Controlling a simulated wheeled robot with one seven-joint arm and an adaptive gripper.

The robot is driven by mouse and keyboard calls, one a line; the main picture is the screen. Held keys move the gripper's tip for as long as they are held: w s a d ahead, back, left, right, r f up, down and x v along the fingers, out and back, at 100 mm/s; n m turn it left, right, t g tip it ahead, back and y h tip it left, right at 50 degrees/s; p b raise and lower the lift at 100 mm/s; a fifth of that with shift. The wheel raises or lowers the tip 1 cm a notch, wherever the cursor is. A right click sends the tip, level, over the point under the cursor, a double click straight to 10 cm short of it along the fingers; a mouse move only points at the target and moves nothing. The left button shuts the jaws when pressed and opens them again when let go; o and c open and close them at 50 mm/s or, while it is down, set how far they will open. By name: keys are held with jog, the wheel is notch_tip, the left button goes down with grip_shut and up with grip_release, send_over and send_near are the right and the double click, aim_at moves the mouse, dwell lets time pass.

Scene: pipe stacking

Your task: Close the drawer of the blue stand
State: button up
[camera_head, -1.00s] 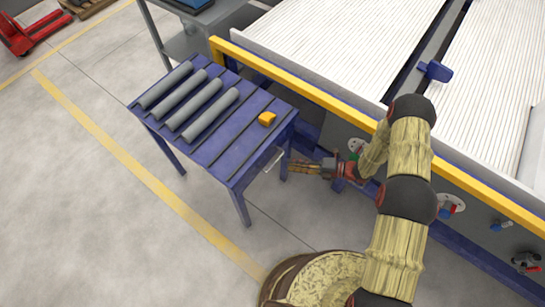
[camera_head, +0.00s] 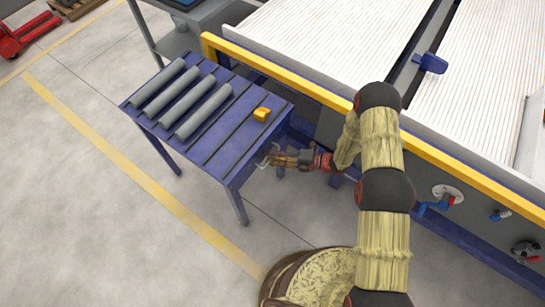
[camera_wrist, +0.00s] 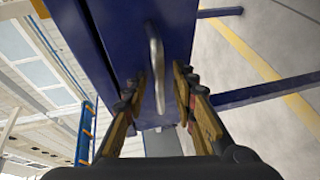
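The blue stand (camera_head: 222,150) is a blue table with slatted top, left of my arm in the head view. Its right side faces my gripper (camera_head: 270,158), which is close beside it at top-edge height. In the wrist view a pale metal handle (camera_wrist: 156,50) stands out from the blue drawer front (camera_wrist: 125,30). My gripper (camera_wrist: 155,88) has its two fingers apart, one on each side of the handle, with gaps visible. I cannot tell how far out the drawer is; its inside is hidden.
A conveyor with a yellow rail (camera_head: 290,85) runs behind the stand and beside my arm. The floor (camera_head: 120,240) in front and left is clear.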

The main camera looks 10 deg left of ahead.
jog(key=shift+c, duration=0.3)
grip_shut()
dwell(0.6)
